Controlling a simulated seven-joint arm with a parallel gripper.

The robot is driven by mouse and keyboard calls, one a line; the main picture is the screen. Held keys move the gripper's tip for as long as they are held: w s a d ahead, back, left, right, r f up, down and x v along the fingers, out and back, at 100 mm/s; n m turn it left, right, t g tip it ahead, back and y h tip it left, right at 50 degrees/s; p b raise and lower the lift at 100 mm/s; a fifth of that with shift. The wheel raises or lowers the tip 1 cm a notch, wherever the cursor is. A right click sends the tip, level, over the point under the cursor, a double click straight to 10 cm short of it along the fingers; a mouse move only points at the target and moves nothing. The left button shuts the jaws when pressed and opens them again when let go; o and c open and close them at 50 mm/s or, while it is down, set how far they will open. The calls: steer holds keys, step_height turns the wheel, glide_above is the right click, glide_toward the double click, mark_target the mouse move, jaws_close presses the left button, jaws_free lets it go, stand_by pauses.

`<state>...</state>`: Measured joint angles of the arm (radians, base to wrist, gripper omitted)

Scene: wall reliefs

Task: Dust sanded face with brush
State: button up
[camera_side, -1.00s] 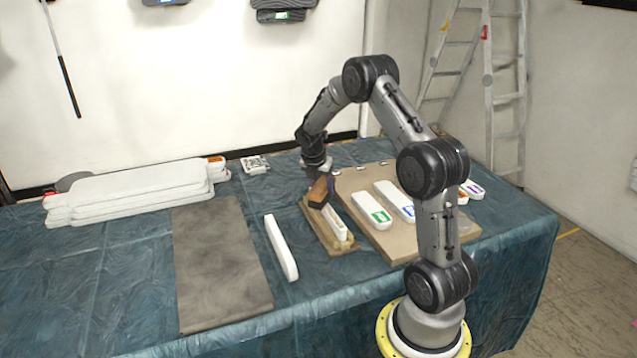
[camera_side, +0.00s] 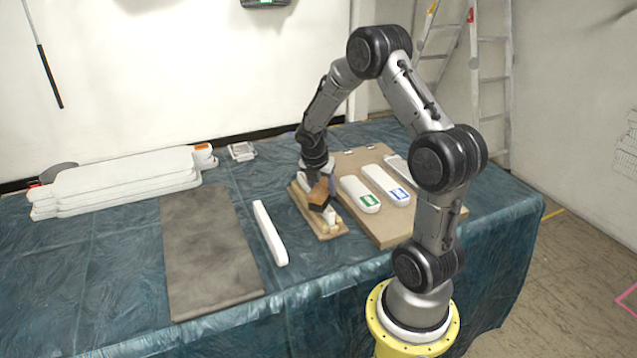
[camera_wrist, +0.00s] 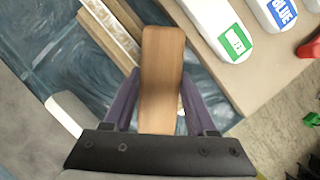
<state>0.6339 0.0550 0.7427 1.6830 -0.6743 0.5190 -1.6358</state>
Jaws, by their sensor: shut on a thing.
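My gripper (camera_side: 319,180) is shut on a brush with a brown wooden back (camera_side: 320,193); the brush also shows between the purple fingers in the wrist view (camera_wrist: 163,75). Its bristles are hidden. The brush is over a narrow wooden cradle (camera_side: 337,232), toward the cradle's front half. A white piece (camera_side: 330,214) sits in the cradle, mostly hidden by the brush and gripper. I cannot tell whether the bristles touch it. The cradle shows at upper left in the wrist view (camera_wrist: 106,33).
To the right, a board (camera_side: 387,235) bears white pieces with green (camera_side: 361,194) and blue (camera_side: 386,184) labels. A loose white strip (camera_side: 270,234) and a dark mat (camera_side: 208,255) lie to the left. White slabs (camera_side: 115,185) are stacked at back left.

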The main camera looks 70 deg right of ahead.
steer(key=shift+s+a, duration=1.95)
steer(key=shift+w+d, duration=7.6)
step_height(320, 180, up, 8)
steer(key=shift+s+a+r, duration=0.1)
